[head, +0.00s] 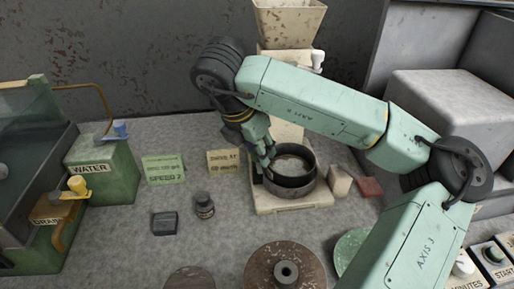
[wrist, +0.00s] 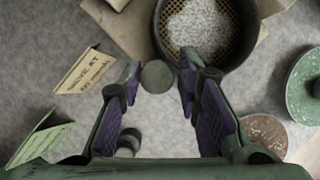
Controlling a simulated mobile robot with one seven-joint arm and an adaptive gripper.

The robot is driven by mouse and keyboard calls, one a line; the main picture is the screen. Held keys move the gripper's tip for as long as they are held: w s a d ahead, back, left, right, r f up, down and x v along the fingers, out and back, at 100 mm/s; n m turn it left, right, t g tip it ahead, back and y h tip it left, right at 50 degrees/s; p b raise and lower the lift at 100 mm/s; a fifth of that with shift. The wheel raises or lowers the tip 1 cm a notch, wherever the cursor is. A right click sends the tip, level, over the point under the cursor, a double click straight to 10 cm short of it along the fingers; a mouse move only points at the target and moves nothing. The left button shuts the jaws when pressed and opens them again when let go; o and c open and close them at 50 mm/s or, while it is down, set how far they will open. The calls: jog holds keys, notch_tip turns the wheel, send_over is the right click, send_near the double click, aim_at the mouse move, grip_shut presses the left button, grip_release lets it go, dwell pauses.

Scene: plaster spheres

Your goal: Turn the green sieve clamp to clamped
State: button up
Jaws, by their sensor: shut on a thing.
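The green sieve clamp shows as a round, dull green knob (wrist: 157,77) between my fingertips in the wrist view, beside the sieve's rim. My gripper (wrist: 160,66) is shut on it, with one purple-padded finger on each side. The sieve (head: 290,188) is a dark round pan on a pale base. In the wrist view the sieve (wrist: 165,38) has a mesh floor with pale grains on it. In the head view my gripper (head: 267,160) is at the sieve's left edge and hides the clamp. I cannot tell the clamp's turn position.
A pale hopper (head: 290,22) stands behind the sieve. Upright cards (head: 224,162) and a small dark jar (head: 204,206) are to the left. A pale block (head: 340,181) and a red block (head: 369,187) are close on the right. Round discs (head: 286,270) lie in front.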

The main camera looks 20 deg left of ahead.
jog(key=shift+a, duration=0.2)
grip_shut()
jog(key=shift+f+b, duration=0.2)
jog(key=shift+b, duration=0.35)
jog(key=n+b, duration=0.2)
jog(key=b, duration=0.1)
jog(key=shift+f+y, duration=0.25)
jog(key=shift+y, duration=0.15)
jog(key=n+y+b, duration=0.1)
jog(key=n+b, duration=0.1)
jog(key=b, duration=0.1)
jog(key=shift+s+d+n, duration=0.1)
jog(key=shift+d+n, duration=0.05)
jog(key=shift+n, duration=0.15)
jog(key=n+y+b, duration=0.1)
jog(key=n+b, duration=0.1)
jog(key=shift+r+n+b, duration=0.1)
jog(key=shift+n+b, duration=0.2)
jog(key=shift+b, duration=0.1)
jog(key=n+y+b, duration=0.1)
jog(key=n, duration=0.1)
jog(key=n+g+y, duration=0.1)
jog(key=n, duration=0.2)
jog(key=shift+d+r+n+b, duration=0.1)
jog(key=shift+d+n+b, duration=0.05)
jog(key=shift+n+b, duration=0.2)
jog(key=n, duration=0.2)
jog(key=n+g+y, duration=0.1)
jog(key=n, duration=0.2)
jog(key=shift+g, duration=0.3)
